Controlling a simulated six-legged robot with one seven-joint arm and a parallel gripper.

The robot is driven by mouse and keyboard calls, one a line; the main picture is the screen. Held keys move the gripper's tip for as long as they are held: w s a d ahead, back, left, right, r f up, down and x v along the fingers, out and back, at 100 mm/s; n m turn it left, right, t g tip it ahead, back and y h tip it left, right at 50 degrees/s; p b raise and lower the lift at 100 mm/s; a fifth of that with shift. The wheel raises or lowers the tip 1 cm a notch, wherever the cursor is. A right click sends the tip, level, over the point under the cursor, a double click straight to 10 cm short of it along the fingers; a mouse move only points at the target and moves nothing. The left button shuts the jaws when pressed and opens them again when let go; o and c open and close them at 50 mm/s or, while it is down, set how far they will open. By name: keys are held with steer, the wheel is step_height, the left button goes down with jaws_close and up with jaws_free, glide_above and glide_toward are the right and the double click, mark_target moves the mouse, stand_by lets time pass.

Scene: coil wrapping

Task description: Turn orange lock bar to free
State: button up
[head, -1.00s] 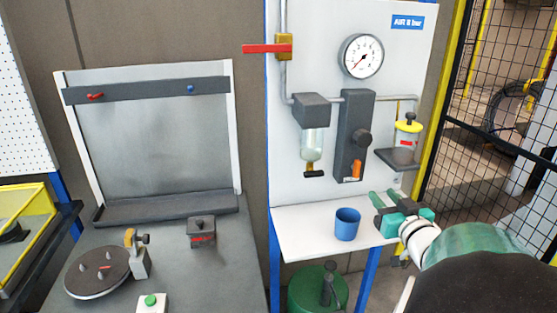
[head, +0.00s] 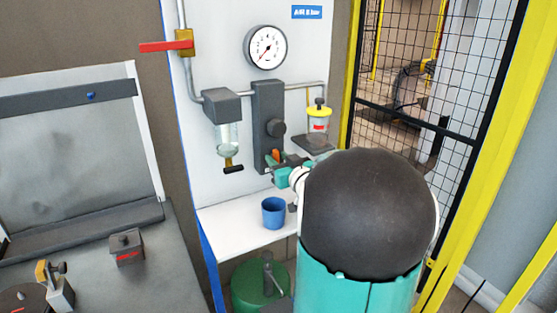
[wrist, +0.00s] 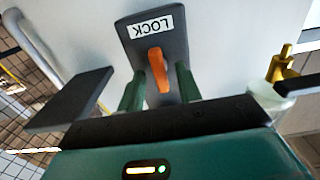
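The orange lock bar (wrist: 159,70) stands on a dark plate with a white LOCK label (wrist: 151,27), which reads upside down in the wrist view. The bar lies lengthwise between the two green fingers of my gripper (wrist: 160,85), slightly tilted. The fingers are apart, with a gap showing on each side of the bar. In the head view the lock bar (head: 276,155) is a small orange patch low on the dark regulator block (head: 268,110). My gripper (head: 272,165) reaches it from the lower right and partly hides it.
A dark shelf with a yellow-lidded jar (head: 318,118) is right of the block. A clear filter bowl (head: 228,138) with a black drain handle hangs to the left. A blue cup (head: 273,213) stands on the white table below. A mesh fence (head: 440,70) is at the right.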

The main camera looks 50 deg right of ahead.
steer(key=shift+w, duration=0.1)
jaws_close()
steer(key=shift+n, duration=0.4)
steer(key=n, duration=0.3)
steer(key=shift+a, duration=0.15)
steer(key=n, duration=0.5)
steer(key=shift+w+a, duration=0.1)
steer(key=n, duration=0.9)
steer(key=shift+f, duration=0.25)
